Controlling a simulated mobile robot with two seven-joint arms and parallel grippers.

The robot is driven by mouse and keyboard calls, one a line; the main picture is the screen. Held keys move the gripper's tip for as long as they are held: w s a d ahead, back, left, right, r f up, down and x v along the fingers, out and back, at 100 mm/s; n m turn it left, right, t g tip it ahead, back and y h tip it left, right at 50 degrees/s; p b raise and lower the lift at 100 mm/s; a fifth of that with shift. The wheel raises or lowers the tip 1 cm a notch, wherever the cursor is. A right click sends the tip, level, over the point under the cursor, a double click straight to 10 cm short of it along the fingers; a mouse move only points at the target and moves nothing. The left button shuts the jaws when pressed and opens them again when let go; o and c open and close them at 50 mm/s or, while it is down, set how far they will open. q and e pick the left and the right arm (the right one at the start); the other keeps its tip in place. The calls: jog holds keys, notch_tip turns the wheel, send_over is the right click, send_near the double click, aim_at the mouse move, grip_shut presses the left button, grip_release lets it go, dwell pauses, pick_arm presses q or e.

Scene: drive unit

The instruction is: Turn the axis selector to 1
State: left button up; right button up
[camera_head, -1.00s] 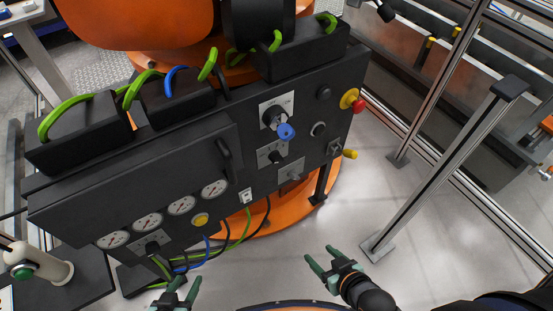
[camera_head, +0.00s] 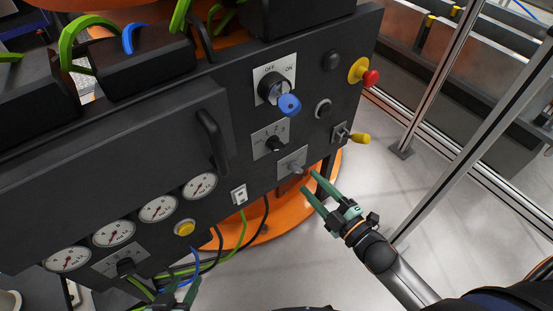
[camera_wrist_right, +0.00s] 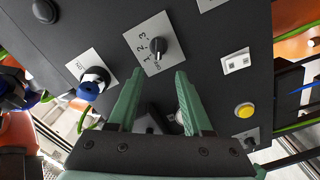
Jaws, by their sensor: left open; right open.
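The axis selector is a small black knob (camera_head: 275,143) on a pale plate (camera_head: 258,142) on the dark control panel. In the right wrist view the knob (camera_wrist_right: 158,45) shows with numbers 1, 2 and 3 beside it; I cannot tell for sure which mark it points at. My right gripper (camera_head: 309,182) is open and empty, below and right of the selector, apart from it. In the wrist view its fingertips (camera_wrist_right: 158,75) are spread with the knob beyond them. My left gripper (camera_head: 182,288) is open at the bottom edge, partly out of frame.
A blue-ended OFF/ON rotary switch (camera_head: 289,104) sits above the selector. A small toggle plate (camera_head: 292,161) is near the right fingertips. A red emergency button (camera_head: 370,78), a yellow-tipped lever (camera_head: 359,138) and a black handle (camera_head: 212,140) also project from the panel.

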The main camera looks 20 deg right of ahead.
aim_at(279, 150)
jog(key=shift+n, duration=0.3)
jog(key=b+x, duration=0.1)
jog(key=x, duration=1)
jog(key=shift+w+a+r+b, duration=0.1)
jog(key=shift+w+a+b, duration=0.05)
jog(key=shift+b, duration=0.15)
jog(key=shift+w+a, duration=0.25)
jog(key=shift+w, duration=0.4)
jog(key=c, duration=0.8)
